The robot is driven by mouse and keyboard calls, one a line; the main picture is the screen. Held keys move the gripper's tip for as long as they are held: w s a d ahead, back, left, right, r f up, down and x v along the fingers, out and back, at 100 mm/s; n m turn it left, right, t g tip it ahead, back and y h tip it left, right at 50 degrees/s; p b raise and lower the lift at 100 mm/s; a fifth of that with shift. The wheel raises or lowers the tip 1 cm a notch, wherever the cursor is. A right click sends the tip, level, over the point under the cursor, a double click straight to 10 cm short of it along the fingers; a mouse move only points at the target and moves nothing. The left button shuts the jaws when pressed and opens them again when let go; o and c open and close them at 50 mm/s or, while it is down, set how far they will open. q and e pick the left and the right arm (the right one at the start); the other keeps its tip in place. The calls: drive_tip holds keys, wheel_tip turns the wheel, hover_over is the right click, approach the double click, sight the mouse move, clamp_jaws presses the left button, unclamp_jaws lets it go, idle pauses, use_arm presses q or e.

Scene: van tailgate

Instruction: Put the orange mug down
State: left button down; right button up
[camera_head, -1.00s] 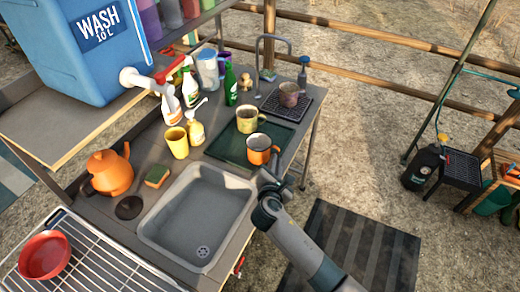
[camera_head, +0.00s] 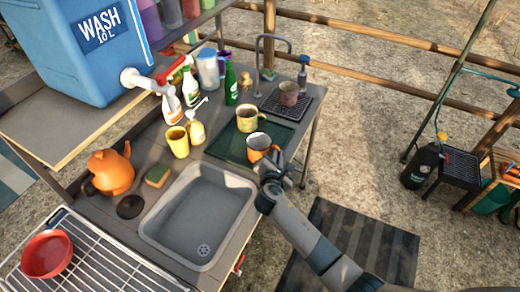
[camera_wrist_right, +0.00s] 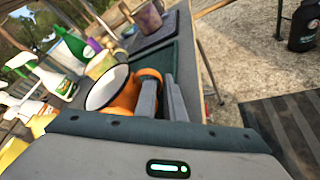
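The orange mug (camera_head: 255,155), with a white inside, is at the near right part of the dark green mat (camera_head: 226,151), to the right of the sink. My right gripper (camera_head: 271,170) is at the mug's handle side. In the right wrist view, the two grey fingers (camera_wrist_right: 162,98) are close together with the handle at them, and the orange mug (camera_wrist_right: 124,99) is just left of them. They look shut on the handle. I cannot tell whether the mug's base touches the mat. My left gripper is not in view.
A yellow-green mug (camera_head: 246,121) stands close behind on the mat. A pinkish mug (camera_head: 289,94) is on the black rack farther back. A yellow cup (camera_head: 178,143) and bottles stand to the left. The sink (camera_head: 200,213) is in front, empty.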

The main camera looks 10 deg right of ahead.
drive_tip(key=shift+c, duration=0.3)
clamp_jaws()
drive_tip(key=shift+r, duration=0.1)
drive_tip(key=shift+r, duration=0.55)
drive_tip(key=r, duration=0.1)
drive_tip(key=d+r+b, duration=0.1)
drive_tip(key=r, duration=0.1)
drive_tip(key=shift+s+r, duration=0.1)
drive_tip(key=shift+s, duration=0.05)
drive_tip(key=s+d+r+b, duration=0.2)
drive_tip(key=s+d+r, duration=0.3)
drive_tip(key=d, duration=0.4)
drive_tip(key=shift+s+r, duration=0.25)
drive_tip(key=shift+r, duration=0.55)
